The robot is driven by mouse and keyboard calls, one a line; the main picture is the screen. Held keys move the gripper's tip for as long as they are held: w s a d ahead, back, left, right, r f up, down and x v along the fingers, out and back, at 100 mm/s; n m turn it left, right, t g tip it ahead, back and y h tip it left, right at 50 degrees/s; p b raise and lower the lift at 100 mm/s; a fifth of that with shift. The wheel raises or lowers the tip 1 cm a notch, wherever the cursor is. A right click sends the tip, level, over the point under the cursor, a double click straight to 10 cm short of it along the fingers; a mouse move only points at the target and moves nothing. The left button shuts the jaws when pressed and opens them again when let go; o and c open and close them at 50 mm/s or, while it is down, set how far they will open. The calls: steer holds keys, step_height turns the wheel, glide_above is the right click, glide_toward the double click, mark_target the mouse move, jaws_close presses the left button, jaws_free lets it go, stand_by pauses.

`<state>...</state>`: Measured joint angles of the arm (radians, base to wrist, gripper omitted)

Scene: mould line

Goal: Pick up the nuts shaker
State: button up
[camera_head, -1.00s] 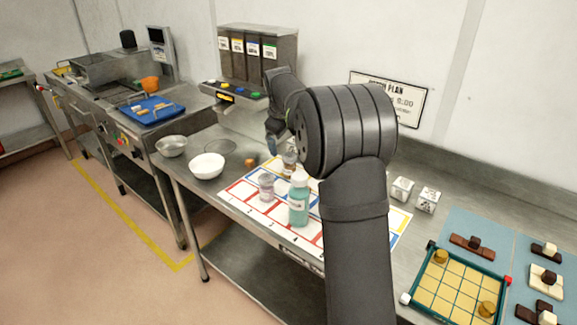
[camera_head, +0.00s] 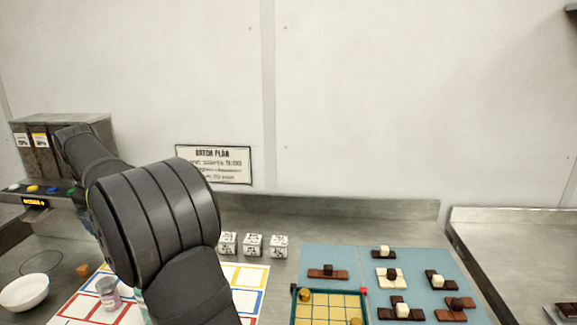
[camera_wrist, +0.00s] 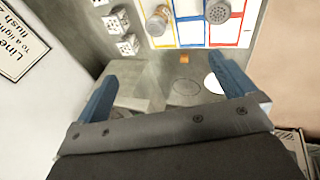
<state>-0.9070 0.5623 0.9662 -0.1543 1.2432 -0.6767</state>
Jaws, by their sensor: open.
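My gripper (camera_wrist: 165,68) is open and empty, with its two blue fingers spread apart in the wrist view. Beyond the fingertips, near the top edge, a jar with brown contents (camera_wrist: 158,20) stands on the coloured mat (camera_wrist: 190,32). To its right is a shaker with a grey perforated lid (camera_wrist: 218,12). I cannot read a label saying which one holds nuts. Both are apart from the fingers. In the head view the grey-lidded shaker (camera_head: 108,293) shows left of my arm; the brown jar is hidden there, and my gripper is mostly hidden behind my arm.
White printed cubes (camera_head: 252,245) stand by the wall. A gridded tray (camera_head: 330,308) and a blue mat with chocolate pieces (camera_head: 350,262) lie right. A dispenser (camera_head: 75,130) stands far left.

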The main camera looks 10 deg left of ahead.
stand_by(0.4)
steer(key=c, duration=0.6)
steer(key=shift+c, duration=0.2)
steer(key=w+a+f+m, duration=0.1)
steer(key=w+f+m, duration=0.2)
steer(key=f, duration=0.4)
steer(key=w+a+f+m, duration=0.2)
steer(key=w+f+m, duration=0.1)
steer(key=f, duration=0.5)
steer(key=w+a+f+m+y, duration=0.1)
steer(key=w+a+f+m, duration=0.1)
steer(key=f, duration=0.6)
steer(key=shift+w+a+f+m+g, duration=0.1)
steer(key=shift+w+f+m+g, duration=0.05)
steer(key=shift+w+m, duration=0.3)
steer(key=shift+w+a+f+m+g, duration=0.15)
steer(key=shift+w+m, duration=0.15)
steer(key=shift+m, duration=0.15)
